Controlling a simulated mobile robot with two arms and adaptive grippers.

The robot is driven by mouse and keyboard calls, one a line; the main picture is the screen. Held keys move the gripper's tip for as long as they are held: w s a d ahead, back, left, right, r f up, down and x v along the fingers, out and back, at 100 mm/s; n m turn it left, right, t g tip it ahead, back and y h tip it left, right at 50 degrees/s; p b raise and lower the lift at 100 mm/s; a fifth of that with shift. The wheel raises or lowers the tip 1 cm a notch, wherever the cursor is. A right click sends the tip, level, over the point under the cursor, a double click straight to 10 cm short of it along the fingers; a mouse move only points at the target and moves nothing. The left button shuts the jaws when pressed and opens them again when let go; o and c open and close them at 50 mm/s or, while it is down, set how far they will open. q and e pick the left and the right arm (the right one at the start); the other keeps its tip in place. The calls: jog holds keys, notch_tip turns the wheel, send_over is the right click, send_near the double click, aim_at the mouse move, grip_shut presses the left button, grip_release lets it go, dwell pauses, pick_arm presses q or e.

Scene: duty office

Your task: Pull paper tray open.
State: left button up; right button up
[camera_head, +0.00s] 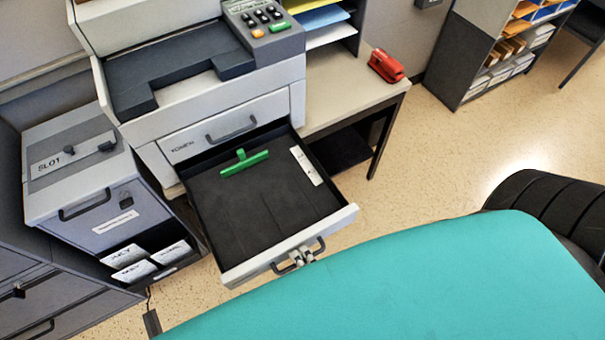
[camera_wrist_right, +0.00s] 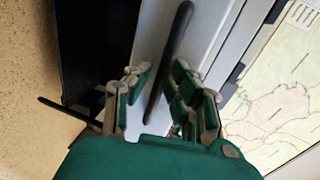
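The paper tray (camera_head: 228,277) of the printer (camera_head: 200,105) is drawn out toward me in the head view. Its dark inside shows a green guide (camera_head: 245,166) and a white label. The tray handle (camera_head: 320,246) is a dark bar on its light front. My right gripper (camera_head: 297,258) is at this handle, mostly hidden by my teal arm cover. In the right wrist view, the green-padded fingers (camera_wrist_right: 158,92) stand on either side of the dark handle bar (camera_wrist_right: 170,57), with gaps that look visible between pads and bar. My left gripper is out of view.
A grey slot box (camera_head: 85,165) with cards below stands left of the printer. A desk (camera_head: 340,90) with a red stapler (camera_head: 386,66) is at the right. A shelf unit (camera_head: 465,55) stands farther back. Open floor (camera_head: 450,140) lies to the right.

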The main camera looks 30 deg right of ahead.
jog(key=v, duration=1.1)
jog(key=shift+s, duration=0.35)
